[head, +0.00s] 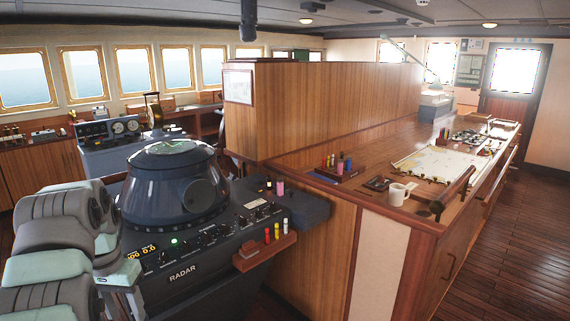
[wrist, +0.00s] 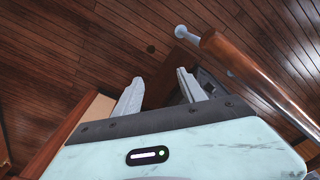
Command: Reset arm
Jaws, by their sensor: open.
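My gripper (wrist: 160,76) is in the wrist view, with its two pale grey fingers apart and nothing between them. Its pale green body fills the bottom of that view and hides what lies beneath. The fingers point toward dark wooden floor planks and a dark object behind them that I cannot make out. In the head view, grey and pale green segments of my arm stand at the lower left, beside the radar console (head: 183,272). The gripper's fingers do not show in the head view.
A chart table (head: 310,165) runs along the right, holding a chart (head: 437,163), a white mug (head: 397,194) and small bottles (head: 340,163). A wooden partition (head: 340,105) stands behind it. Free floor (head: 500,240) lies at right. A wooden rail (wrist: 245,68) is near my gripper.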

